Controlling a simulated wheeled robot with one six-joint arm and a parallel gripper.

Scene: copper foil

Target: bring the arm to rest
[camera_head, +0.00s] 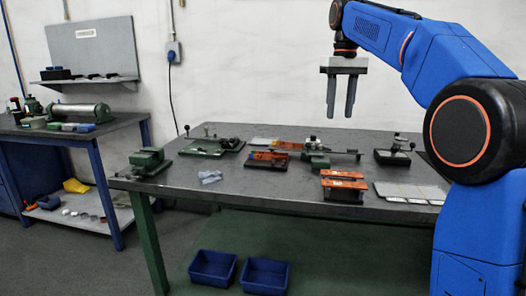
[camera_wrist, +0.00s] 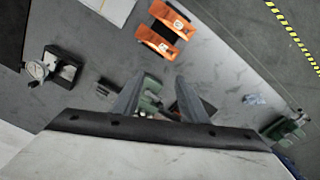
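My gripper (camera_head: 342,97) hangs high above the back half of the grey workbench (camera_head: 260,190), fingers pointing down. Its two grey fingers are apart with nothing between them, so it is open and empty. In the wrist view the gripper (camera_wrist: 158,98) also shows parted fingers, with green and dark bench tools far below. My blue arm reaches in from the right, bent at the elbow.
Orange copper pieces on dark blocks (camera_head: 343,184) stand near the front edge. A green vise (camera_head: 147,160), a crumpled cloth (camera_head: 210,177) and a dial gauge stand (camera_head: 394,150) are on the bench. Blue bins (camera_head: 212,267) sit below. Air around my gripper is clear.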

